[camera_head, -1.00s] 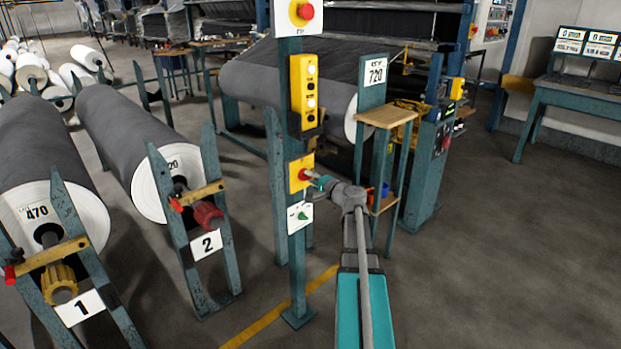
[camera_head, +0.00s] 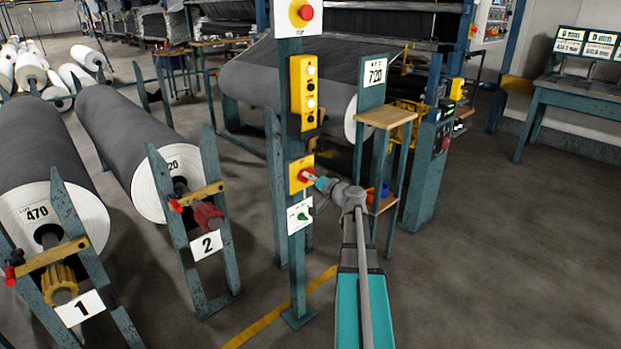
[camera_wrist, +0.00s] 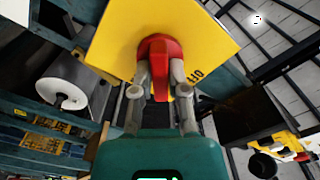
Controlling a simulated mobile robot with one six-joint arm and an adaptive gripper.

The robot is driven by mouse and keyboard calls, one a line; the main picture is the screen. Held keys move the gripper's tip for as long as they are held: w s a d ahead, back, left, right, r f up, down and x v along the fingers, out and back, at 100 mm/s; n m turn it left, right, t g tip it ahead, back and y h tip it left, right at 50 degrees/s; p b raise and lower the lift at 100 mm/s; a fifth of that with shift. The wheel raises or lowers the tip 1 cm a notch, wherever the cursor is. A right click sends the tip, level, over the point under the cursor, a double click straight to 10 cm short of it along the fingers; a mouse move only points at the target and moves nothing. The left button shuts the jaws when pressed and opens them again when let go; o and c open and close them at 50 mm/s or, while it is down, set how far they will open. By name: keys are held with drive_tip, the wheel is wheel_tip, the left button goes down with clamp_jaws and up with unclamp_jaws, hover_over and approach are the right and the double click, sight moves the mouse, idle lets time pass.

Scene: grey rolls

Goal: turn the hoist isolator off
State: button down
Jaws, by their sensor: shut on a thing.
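The hoist isolator is a yellow plate (camera_head: 294,188) with a red rotary handle (camera_head: 304,174), on a teal post. In the wrist view the yellow plate (camera_wrist: 205,40) is tilted in the picture, and the red handle (camera_wrist: 159,60) stands between my fingers. My gripper (camera_head: 311,176) reaches the handle from the right. In the wrist view my gripper (camera_wrist: 160,85) is shut on the red handle, one finger on each side. Part of the lettering on the plate is hidden by the right finger.
A yellow push-button box (camera_head: 304,95) and a red stop button (camera_head: 301,13) sit above on the same post. A white plate with a green knob (camera_head: 300,215) is just below. A wooden-topped stand (camera_head: 386,117) is close on the right. Numbered roll stands are left.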

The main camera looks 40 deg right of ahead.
drive_tip(key=n, duration=0.5)
drive_tip(key=shift+w+r+n, duration=0.1)
drive_tip(key=shift+w+n, duration=0.05)
drive_tip(key=shift+n, duration=0.15)
drive_tip(key=shift+a+n, duration=0.1)
drive_tip(key=shift+n, duration=2.1)
drive_tip(key=c, duration=0.6)
unclamp_jaws()
drive_tip(key=shift+c, duration=0.2)
drive_tip(key=s, duration=1.2)
drive_tip(key=shift+d, duration=0.45)
drive_tip(key=shift+a, duration=0.1)
